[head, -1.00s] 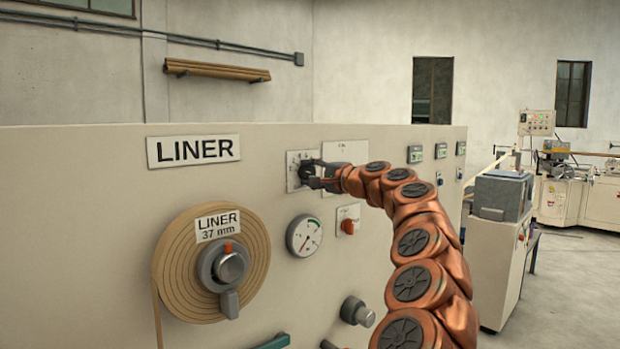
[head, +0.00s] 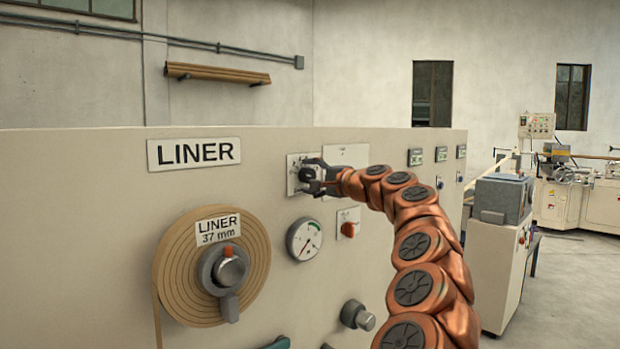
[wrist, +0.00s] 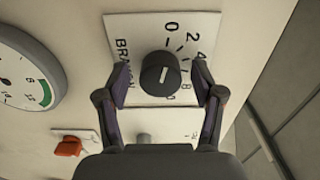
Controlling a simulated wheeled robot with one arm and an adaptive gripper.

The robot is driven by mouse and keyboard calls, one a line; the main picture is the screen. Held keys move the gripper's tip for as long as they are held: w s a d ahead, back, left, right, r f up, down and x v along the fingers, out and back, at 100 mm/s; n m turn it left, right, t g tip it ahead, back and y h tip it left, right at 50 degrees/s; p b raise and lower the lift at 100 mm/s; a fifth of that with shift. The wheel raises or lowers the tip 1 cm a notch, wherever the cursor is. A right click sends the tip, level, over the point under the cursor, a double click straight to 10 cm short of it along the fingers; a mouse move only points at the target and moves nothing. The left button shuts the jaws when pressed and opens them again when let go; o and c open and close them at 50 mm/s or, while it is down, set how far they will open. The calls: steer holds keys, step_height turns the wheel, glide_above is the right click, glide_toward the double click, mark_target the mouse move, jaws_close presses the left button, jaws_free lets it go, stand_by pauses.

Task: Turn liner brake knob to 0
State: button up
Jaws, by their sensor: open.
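The liner brake knob (wrist: 160,74) is round and black with a short white pointer line, on a white plate (wrist: 122,28) with a number scale. In the wrist view I read 0, 2, 4 and 8, and part of the word "BRAKE" on its side. The pointer line lies nearly upright in that view, tilted slightly right; which end is the mark I cannot tell. My gripper (wrist: 157,72) is open, with one finger on each side of the knob and visible gaps to it. In the head view my gripper (head: 312,178) largely hides the knob, and the plate (head: 293,161) shows behind it.
A gauge (head: 304,239) and a small orange switch (head: 348,229) sit below the plate. The liner roll (head: 172,262) stands out from the panel at left, under the LINER sign (head: 194,153). A grey cylindrical fitting (head: 357,315) sticks out lower down.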

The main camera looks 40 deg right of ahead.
steer(key=s, duration=1.2)
steer(key=shift+a, duration=0.1)
